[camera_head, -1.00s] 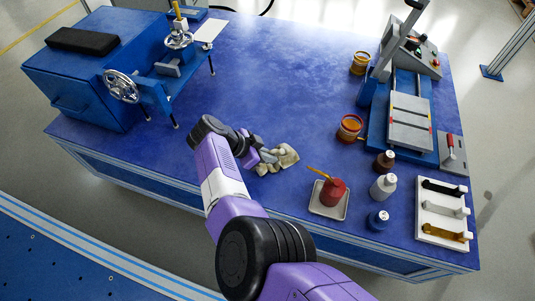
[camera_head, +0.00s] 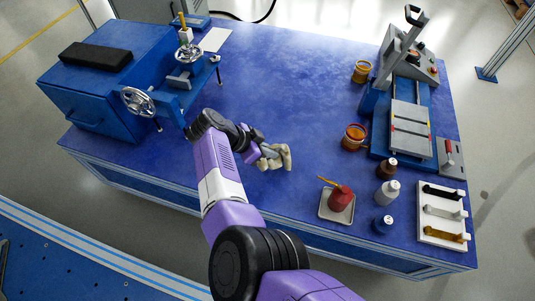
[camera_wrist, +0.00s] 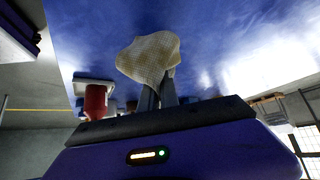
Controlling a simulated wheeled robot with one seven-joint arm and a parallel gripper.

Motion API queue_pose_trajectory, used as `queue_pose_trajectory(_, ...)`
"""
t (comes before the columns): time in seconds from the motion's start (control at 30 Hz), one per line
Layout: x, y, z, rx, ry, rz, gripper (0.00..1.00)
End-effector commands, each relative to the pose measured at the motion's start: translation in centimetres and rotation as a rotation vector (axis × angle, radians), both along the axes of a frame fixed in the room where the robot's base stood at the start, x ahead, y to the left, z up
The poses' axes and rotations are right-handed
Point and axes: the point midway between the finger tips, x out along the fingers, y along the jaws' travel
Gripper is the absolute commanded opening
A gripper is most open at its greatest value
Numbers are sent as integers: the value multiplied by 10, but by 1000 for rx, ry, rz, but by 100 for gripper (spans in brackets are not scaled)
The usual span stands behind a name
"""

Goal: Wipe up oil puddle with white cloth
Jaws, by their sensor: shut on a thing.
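My gripper (camera_head: 262,155) is over the front middle of the blue table (camera_head: 285,85). It is shut on a pale cream-white cloth (camera_head: 284,158). In the wrist view the cloth (camera_wrist: 150,55) bunches above my gripper's fingertips (camera_wrist: 158,92) and partly hides them. I cannot tell whether the cloth touches the table top. A red oil can (camera_head: 340,197) with a yellow spout sits on a small white tray (camera_head: 325,212) to the right of the cloth. No oil puddle can be made out on the table.
White (camera_head: 388,193), blue (camera_head: 383,225) and brown (camera_head: 387,167) bottles stand to the right. A white rack (camera_head: 428,236) is at the right front corner. Amber jars (camera_head: 354,136) stand near the blue machine (camera_head: 378,98). A blue vise-like device (camera_head: 180,90) is at left. The table's middle is clear.

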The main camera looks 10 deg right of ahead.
Motion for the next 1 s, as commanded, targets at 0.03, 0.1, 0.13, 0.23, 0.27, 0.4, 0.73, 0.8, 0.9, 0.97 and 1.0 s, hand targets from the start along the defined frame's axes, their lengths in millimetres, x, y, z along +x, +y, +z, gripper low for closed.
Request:
queue_pose_trajectory(0.03,1,-1,8,0,-1,-2,0)
queue_pose_trajectory(0.1,2,-3,13,0,-1,-2,0)
queue_pose_trajectory(0.13,2,-3,15,0,-1,-2,0)
queue_pose_trajectory(0.23,3,-5,21,0,-1,-3,0)
queue_pose_trajectory(0.27,3,-6,23,0,-1,-3,0)
queue_pose_trajectory(0.4,5,-9,32,-1,-1,-6,0)
queue_pose_trajectory(0.73,6,-13,42,0,-1,-7,0)
queue_pose_trajectory(0.8,6,-13,42,0,-1,-7,0)
queue_pose_trajectory(0.9,7,-13,42,0,-1,-7,0)
queue_pose_trajectory(0.97,7,-13,42,0,-1,-7,0)
queue_pose_trajectory(1.0,7,-13,42,0,-1,-7,0)
